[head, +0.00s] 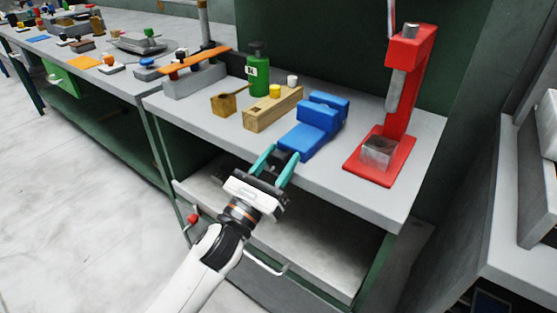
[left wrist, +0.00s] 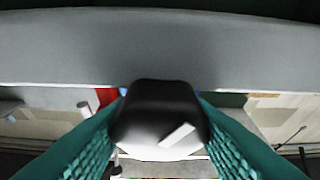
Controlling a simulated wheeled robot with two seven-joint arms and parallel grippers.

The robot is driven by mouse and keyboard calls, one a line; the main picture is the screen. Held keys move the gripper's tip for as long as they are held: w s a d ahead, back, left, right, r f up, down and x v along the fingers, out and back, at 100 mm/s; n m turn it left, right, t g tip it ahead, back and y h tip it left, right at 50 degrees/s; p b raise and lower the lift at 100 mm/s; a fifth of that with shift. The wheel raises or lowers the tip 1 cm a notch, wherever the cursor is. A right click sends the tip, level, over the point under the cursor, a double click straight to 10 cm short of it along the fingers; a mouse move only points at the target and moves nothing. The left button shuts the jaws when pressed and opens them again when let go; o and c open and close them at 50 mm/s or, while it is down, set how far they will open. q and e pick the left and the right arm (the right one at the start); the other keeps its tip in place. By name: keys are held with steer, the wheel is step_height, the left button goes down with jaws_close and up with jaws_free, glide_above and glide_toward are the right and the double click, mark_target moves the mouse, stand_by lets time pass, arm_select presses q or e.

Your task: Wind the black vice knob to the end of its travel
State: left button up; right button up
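The blue vice (head: 312,128) stands at the front edge of the grey bench top. Its black knob (head: 284,151) faces out over that edge and lies between the teal fingers of my left gripper (head: 276,163). In the left wrist view the black knob (left wrist: 160,115) fills the gap between the fingers, with one finger against each side and no clear gap visible. The knob hides most of the vice there. My right gripper is in neither view.
A red press (head: 395,110) stands right of the vice. A wooden block (head: 272,108), a green bottle (head: 258,70) and a brass-coloured block (head: 229,100) stand to its left. A lower shelf (head: 300,235) lies below the bench top.

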arm_select(q)
steer(key=shift+n, duration=0.5)
steer(key=n+t+y+p, duration=0.1)
steer(key=n+y, duration=0.2)
steer(key=n, duration=0.2)
steer(key=shift+p, duration=0.4)
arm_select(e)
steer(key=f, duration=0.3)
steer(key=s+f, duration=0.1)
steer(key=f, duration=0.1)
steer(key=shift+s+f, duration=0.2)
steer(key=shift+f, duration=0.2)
arm_select(q)
steer(key=o, duration=1)
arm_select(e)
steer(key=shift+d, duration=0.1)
arm_select(q)
steer(key=shift+f, duration=0.1)
